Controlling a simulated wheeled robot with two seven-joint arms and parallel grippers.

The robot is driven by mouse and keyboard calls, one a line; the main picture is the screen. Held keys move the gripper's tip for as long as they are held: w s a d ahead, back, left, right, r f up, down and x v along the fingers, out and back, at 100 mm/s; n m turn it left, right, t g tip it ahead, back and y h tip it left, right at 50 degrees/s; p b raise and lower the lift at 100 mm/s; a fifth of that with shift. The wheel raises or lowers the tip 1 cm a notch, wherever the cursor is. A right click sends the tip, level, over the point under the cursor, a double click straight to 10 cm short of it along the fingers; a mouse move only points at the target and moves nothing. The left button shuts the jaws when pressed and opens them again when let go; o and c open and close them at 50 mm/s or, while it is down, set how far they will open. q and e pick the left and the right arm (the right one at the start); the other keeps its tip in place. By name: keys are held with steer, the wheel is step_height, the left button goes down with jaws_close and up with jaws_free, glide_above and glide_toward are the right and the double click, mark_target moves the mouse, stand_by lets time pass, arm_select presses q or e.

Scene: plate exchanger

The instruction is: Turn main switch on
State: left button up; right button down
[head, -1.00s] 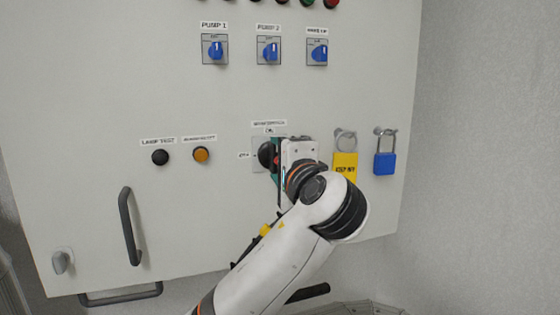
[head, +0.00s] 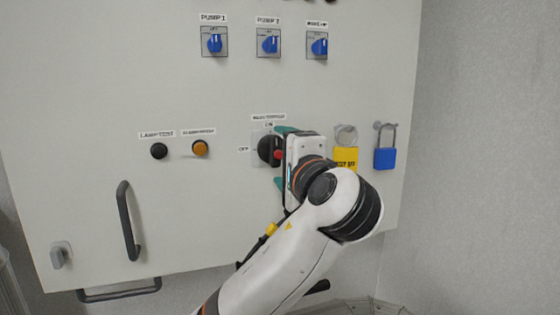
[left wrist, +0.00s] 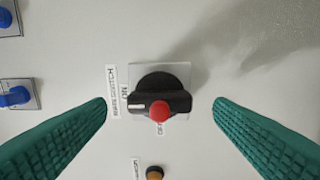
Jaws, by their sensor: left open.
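The main switch (head: 266,150) is a black rotary knob with a red part on the grey cabinet door; it also shows in the left wrist view (left wrist: 165,85). Its ON label is above and its OFF label to the left in the head view. In the left wrist view, the handle bar's white mark points toward the ON label (left wrist: 124,92). My left gripper (head: 283,157) is open in front of the knob. Its teal fingers (left wrist: 160,104) lie on either side of the knob, apart from it. My right gripper is not in view.
Blue pump switches (head: 214,42) are above. A black button (head: 159,151) and an orange one (head: 200,148) are to the left. A dark door handle (head: 128,220) stands out at lower left.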

arm_select(q)
steer(key=b+v, duration=0.3)
steer(key=v, duration=0.6)
steer(key=shift+s+d, duration=0.15)
steer(key=shift+s, duration=0.2)
